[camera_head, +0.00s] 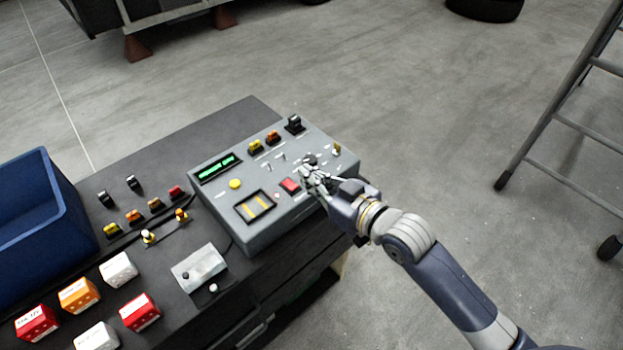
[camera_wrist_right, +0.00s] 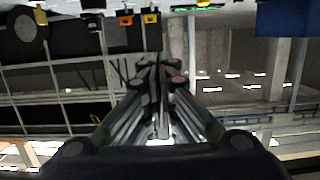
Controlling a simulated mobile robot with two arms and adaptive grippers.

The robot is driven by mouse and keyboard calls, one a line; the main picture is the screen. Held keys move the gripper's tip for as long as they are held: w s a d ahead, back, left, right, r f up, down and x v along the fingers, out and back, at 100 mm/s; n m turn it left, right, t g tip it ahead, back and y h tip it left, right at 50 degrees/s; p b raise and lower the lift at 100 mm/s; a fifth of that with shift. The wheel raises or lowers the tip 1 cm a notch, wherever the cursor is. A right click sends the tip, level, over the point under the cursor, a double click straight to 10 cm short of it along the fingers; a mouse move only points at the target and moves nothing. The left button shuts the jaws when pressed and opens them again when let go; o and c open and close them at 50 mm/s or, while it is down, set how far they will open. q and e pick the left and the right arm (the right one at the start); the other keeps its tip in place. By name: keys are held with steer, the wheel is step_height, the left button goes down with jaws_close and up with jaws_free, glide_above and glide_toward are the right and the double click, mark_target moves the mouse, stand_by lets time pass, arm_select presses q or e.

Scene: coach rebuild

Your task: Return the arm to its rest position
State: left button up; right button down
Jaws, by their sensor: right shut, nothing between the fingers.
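I cannot tell whether the fingertips touch the panel. In the right wrist view the fingers of my right gripper (camera_wrist_right: 160,75) are together with nothing between them. My right arm (camera_head: 440,275) reaches in from the lower right. The box has a lit green display (camera_head: 218,168), a yellow button (camera_head: 235,184) and several knobs and switches. My left gripper does not show.
The box stands on a dark workbench (camera_head: 150,190). A blue bin (camera_head: 75,215) is at the left, with several coloured blocks (camera_head: 78,294) in front. A small grey box (camera_head: 199,268) lies nearby. A ladder (camera_head: 545,100) stands at the right. The floor between is clear.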

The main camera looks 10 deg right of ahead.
stand_by(0.5)
steer(key=s+d+f+m+g+h, duration=0.25)
steer(key=s+d+f, duration=0.3)
steer(key=s, duration=0.35)
steer(key=s+d+f+m+g+h, duration=0.1)
steer(key=s+d+f+g+h, duration=0.4)
steer(key=s, duration=0.3)
steer(key=s+d+f+m+g+h, duration=0.2)
steer(key=s+d+f, duration=0.35)
steer(key=s, duration=0.35)
step_height(320, 180, down, 27)
steer(key=s+b, duration=0.1)
steer(key=s+d+f+g, duration=0.2)
steer(key=s+f, duration=1.5)
steer(key=shift+s+f+n+b, duration=0.15)
steer(key=shift+f+n+b, duration=0.05)
steer(key=shift+n+b, duration=0.2)
